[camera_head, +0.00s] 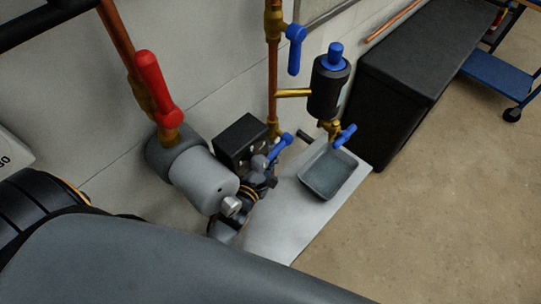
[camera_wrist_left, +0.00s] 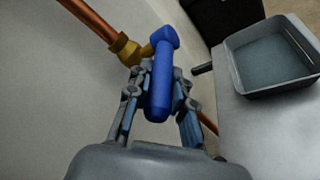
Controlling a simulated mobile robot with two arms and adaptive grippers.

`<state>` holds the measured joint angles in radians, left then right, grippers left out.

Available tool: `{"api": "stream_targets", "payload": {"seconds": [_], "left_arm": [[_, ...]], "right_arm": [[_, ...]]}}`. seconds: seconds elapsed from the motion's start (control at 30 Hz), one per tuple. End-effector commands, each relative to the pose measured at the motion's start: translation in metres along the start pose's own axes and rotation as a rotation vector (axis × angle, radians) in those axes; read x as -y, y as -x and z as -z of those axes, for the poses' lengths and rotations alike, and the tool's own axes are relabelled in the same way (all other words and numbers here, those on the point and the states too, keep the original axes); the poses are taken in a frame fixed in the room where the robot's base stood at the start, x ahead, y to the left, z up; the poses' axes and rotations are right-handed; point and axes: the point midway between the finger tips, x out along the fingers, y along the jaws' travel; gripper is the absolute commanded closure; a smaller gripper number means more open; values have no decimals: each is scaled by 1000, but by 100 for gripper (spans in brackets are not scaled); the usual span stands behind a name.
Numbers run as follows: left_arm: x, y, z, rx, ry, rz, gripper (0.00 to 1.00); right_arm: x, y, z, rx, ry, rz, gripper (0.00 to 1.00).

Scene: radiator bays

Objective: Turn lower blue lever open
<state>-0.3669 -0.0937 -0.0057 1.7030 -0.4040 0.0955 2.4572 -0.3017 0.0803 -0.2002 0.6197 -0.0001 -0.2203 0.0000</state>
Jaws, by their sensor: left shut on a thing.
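The lower blue lever (camera_head: 280,148) sits at the brass valve (camera_head: 273,127) low on the vertical copper pipe. In the head view it slants down and left from its upper end. My left gripper (camera_head: 265,167) is at its lower end. In the left wrist view the lever (camera_wrist_left: 160,85) lies between the two fingers of my left gripper (camera_wrist_left: 160,100), which is shut on it. The brass fitting (camera_wrist_left: 128,48) shows behind. The lever's contact with the fingers is partly hidden in the head view. My right gripper is not in view.
An upper blue lever (camera_head: 295,48) hangs on the same pipe. A red lever (camera_head: 158,90) is at the left. A black filter (camera_head: 328,88) has a small blue lever (camera_head: 345,136) below it. A grey tray (camera_head: 329,173) lies on a pale board. A black box (camera_head: 242,137) stands close by.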

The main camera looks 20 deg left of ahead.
Motion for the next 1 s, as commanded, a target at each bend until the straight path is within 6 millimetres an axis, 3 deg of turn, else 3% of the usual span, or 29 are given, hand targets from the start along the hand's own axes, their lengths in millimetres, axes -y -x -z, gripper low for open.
{"api": "stream_targets", "payload": {"seconds": [0.03,0.5,0.67,1.0], "left_arm": [[12,-2,7,21,13,-28,100],[27,-11,14,202,111,-278,100],[25,-12,13,228,129,-319,100],[23,-12,12,232,132,-325,100]], "right_arm": [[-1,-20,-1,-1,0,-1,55],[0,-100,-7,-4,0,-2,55],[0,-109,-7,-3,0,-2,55],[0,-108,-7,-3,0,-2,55]]}}
